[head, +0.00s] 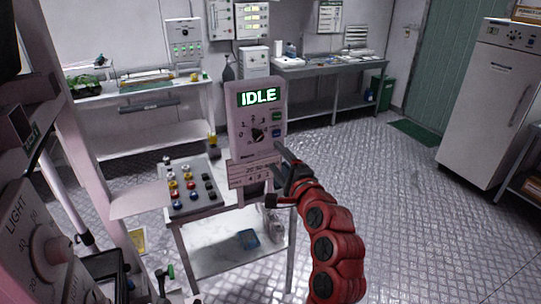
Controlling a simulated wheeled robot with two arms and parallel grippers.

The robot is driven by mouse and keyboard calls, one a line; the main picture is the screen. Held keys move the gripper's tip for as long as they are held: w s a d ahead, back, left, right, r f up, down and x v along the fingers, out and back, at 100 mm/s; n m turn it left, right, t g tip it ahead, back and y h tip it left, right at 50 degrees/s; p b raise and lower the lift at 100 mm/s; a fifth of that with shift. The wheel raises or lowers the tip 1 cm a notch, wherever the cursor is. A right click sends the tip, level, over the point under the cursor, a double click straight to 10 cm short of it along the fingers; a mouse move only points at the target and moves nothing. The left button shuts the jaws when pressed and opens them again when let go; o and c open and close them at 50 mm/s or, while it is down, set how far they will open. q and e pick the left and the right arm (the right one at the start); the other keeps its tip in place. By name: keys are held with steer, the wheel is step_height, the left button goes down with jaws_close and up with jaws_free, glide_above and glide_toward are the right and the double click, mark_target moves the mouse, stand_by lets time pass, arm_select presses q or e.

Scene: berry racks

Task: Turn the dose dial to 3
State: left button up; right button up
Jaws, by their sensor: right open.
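The dose dial (258,135) is a dark knob on the front of an upright pale control box (246,155), with numbers around it. The box's green display (258,97) reads IDLE. The dial's exact pointing is too small to tell. My right gripper (281,163), on a red arm coming from the lower right, is open near the lower right of the box's face, below and right of the dial. It appears apart from the dial. My left gripper is not in view.
A tray of coloured vials (217,200) sits on the small table (212,262) left of the box. A large panel with a LIGHT knob (50,243) stands close at the lower left. A steel bench (330,68) is behind. The metal floor at right is clear.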

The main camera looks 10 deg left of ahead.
steer(key=shift+b+v, duration=0.35)
steer(key=shift+v, duration=1.75)
